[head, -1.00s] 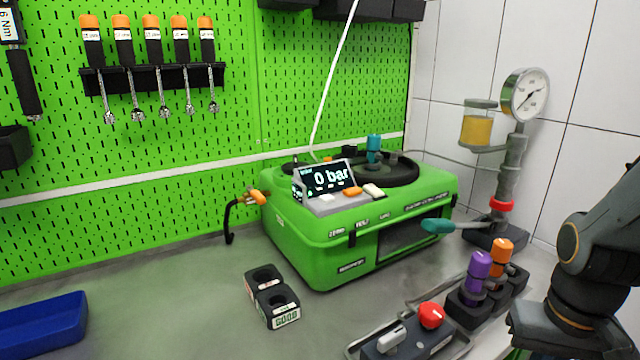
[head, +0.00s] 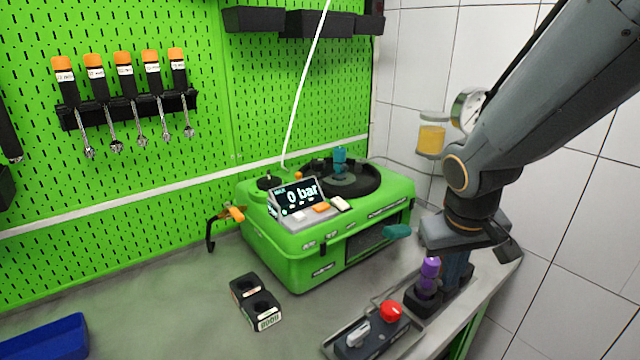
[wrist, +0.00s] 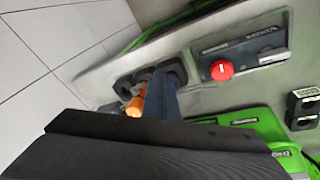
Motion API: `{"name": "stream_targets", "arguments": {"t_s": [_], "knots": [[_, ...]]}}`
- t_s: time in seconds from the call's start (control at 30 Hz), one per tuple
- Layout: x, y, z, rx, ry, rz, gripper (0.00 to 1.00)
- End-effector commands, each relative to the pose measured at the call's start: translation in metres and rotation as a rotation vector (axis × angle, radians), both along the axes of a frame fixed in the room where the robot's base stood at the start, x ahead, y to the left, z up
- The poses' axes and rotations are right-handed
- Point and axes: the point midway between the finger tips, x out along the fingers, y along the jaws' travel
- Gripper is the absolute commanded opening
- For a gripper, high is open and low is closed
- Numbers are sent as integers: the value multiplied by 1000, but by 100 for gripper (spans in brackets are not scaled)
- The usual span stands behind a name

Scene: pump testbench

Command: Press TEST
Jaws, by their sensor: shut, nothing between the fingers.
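The green pump tester (head: 300,262) stands on the bench against the pegboard. Its tilted display (head: 297,197) reads 0 bar, with a small green light at its lower left. Below the display are a white button (head: 299,216), an orange button (head: 321,208) and another pale button (head: 341,204). Their labels are too small to read, so I cannot tell which is TEST. My gripper (head: 456,272) is shut and empty, pointing down to the right of the tester beside the purple-capped part (head: 430,268). It also shows in the wrist view (wrist: 164,76), apart from the buttons.
A control box with a red knob (head: 391,311) and a grey lever (head: 357,332) lies at the front. A teal handle (head: 397,231) juts from the tester's right. A black two-hole holder (head: 256,302) and blue tray (head: 45,340) sit left. An orange-capped part (wrist: 136,104) is near my gripper.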

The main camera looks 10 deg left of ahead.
Motion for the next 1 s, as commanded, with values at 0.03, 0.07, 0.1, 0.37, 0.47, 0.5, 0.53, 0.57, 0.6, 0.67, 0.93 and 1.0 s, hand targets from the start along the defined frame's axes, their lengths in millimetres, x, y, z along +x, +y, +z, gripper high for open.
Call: {"name": "stream_targets", "arguments": {"t_s": [0.03,0.07,0.1,0.37,0.47,0.5,0.53,0.57,0.6,0.67,0.93,1.0], "knots": [[3,10,23,-7,-23,29,0],[7,16,32,-10,-37,44,0],[13,26,41,-20,-58,72,0],[64,140,109,-134,-261,321,0],[73,184,138,-157,-348,394,0],[75,200,148,-164,-378,417,0],[76,210,156,-166,-399,433,0],[77,220,162,-169,-420,448,0],[78,231,170,-170,-443,462,0],[78,245,179,-171,-470,480,0],[79,263,192,-174,-512,504,0],[79,263,192,-174,-511,504,0]]}}
